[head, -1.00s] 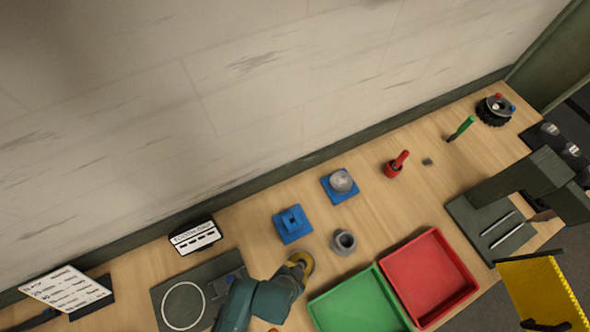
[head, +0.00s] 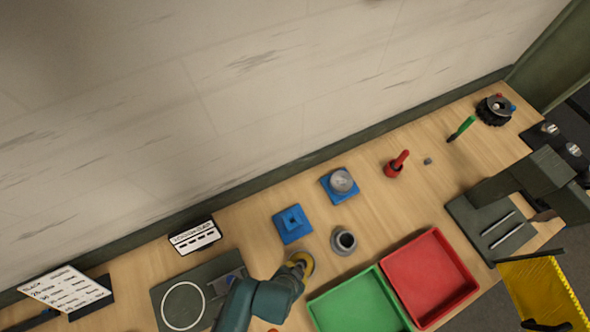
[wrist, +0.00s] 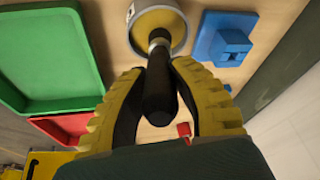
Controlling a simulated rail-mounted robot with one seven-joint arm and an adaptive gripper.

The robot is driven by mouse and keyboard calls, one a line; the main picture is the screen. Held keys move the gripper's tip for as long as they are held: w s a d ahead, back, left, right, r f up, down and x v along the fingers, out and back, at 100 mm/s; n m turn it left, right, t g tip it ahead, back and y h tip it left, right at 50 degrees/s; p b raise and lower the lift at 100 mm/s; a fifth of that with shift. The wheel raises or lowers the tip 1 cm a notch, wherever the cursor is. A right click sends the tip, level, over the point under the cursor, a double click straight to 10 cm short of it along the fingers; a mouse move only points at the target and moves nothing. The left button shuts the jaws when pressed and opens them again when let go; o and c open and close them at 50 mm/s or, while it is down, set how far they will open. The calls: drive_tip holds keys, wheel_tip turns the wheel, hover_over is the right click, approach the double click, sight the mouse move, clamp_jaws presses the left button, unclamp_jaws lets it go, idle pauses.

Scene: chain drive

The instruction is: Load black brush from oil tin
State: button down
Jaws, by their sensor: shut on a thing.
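The oil tin (wrist: 143,45) is a round grey-rimmed tin with a yellow inside, at the top of the wrist view. The black brush (wrist: 159,92) has a black handle and a pale metal collar. My gripper (wrist: 158,70) is shut on its handle, with a yellow-ribbed finger on each side. The brush's collar end is over the tin's yellow inside.
Green (head: 355,302) and red (head: 430,275) trays lie at the front. A dark plate with a white ring (head: 183,306) is left of my arm.

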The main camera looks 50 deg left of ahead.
drive_tip(key=shift+f, duration=0.55)
idle(1.6)
wheel_tip(320, 180, up, 7)
drive_tip(key=p, duration=0.7)
idle(0.8)
